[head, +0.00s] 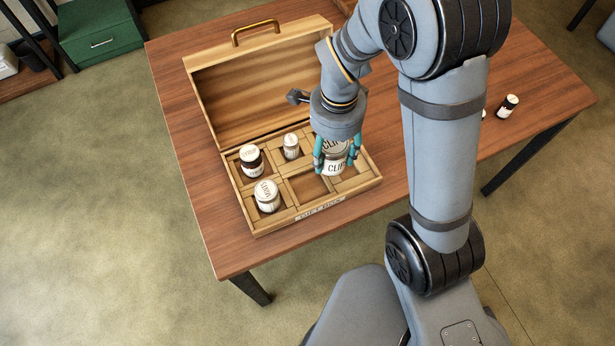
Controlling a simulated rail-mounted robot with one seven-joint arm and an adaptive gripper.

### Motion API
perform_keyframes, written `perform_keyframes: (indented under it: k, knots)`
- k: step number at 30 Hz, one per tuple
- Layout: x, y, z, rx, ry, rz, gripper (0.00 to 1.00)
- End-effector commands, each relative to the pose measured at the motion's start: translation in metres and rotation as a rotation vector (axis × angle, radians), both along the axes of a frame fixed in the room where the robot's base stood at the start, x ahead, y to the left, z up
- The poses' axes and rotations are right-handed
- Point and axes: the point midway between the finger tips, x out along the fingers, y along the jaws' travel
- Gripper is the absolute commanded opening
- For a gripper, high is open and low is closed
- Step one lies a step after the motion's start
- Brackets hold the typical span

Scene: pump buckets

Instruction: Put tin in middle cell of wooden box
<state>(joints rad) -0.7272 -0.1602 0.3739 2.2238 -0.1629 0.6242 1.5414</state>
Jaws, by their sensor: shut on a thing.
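The wooden box (365,188) stands on the table with its lid (245,88) open to the back. My gripper (335,170) is shut on a white tin (336,167) marked CLIPS, with teal fingers on both sides of it. The tin is upright over the right part of the box; I cannot tell its exact height above the box. The front middle cell (309,189) looks empty. The back right part of the box is hidden behind my gripper and the tin.
A pale tin (267,196) stands in the front left cell. Another dark jar (508,106) stands on the table (190,160) at right. The table left of the box is clear.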

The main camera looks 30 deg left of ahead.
Motion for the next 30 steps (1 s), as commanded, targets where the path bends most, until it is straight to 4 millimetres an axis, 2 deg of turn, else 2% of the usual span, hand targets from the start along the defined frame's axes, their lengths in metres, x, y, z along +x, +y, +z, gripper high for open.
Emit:
perform_keyframes:
  k: [3, 9, 13, 21, 30]
  knots:
    - [-0.024, 0.014, -0.015, -0.004, 0.003, 0.005, 0.2]
    - [-0.043, 0.028, -0.03, -0.001, 0.0, 0.0, 0.2]
    - [-0.046, 0.03, -0.038, -0.003, 0.001, -0.003, 0.2]
    - [-0.046, 0.03, -0.071, -0.002, 0.001, -0.002, 0.2]
    - [-0.045, 0.031, -0.073, 0.001, -0.001, -0.002, 0.2]
